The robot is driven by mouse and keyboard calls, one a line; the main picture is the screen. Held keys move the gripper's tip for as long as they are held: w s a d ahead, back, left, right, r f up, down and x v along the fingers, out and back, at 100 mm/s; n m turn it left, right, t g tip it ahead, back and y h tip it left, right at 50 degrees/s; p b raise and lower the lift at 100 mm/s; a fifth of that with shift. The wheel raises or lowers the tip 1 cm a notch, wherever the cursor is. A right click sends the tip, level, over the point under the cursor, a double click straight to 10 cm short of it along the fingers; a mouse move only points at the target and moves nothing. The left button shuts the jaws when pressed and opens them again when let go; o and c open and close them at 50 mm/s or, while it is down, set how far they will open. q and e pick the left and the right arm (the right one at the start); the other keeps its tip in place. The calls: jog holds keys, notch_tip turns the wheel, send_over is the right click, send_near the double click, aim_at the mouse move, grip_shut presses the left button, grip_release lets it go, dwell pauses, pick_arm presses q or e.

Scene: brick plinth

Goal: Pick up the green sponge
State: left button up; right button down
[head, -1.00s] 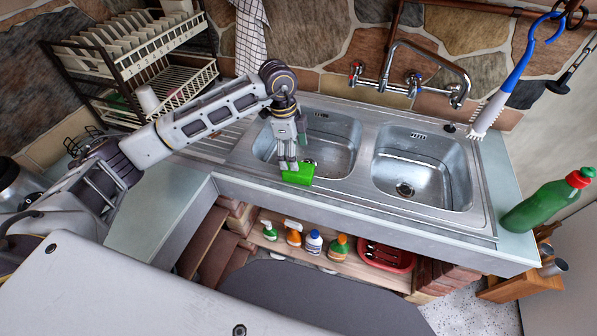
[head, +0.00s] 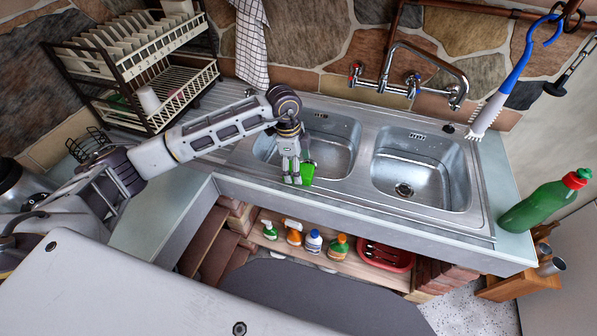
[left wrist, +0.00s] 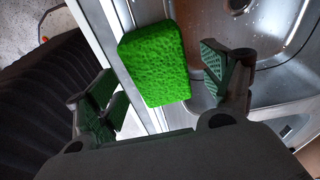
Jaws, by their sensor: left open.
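The green sponge (head: 307,174) lies at the front edge of the left sink basin (head: 333,150). In the head view it is partly hidden behind my left gripper (head: 292,181), which is over the basin's front rim. In the left wrist view the bright green sponge (left wrist: 155,63) shows between and beyond the two spread fingers of my left gripper (left wrist: 165,90). The fingers are open, with one on each side of the sponge, and I cannot see either touching it. My right gripper is not in view.
A faucet (head: 425,75) stands behind the two basins. The right basin (head: 425,180) is empty. A dish rack (head: 140,65) stands at the back left. A green bottle (head: 545,205) stands on the right counter. Several bottles and a red tray (head: 387,257) are on the shelf below.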

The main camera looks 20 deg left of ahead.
pick_arm(q)
jog(key=shift+d+f, duration=0.15)
jog(key=shift+f, duration=1.1)
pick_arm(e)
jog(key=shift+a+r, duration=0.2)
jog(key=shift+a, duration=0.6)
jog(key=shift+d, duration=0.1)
pick_arm(q)
jog(key=shift+c, duration=0.2)
jog(key=c, duration=0.9)
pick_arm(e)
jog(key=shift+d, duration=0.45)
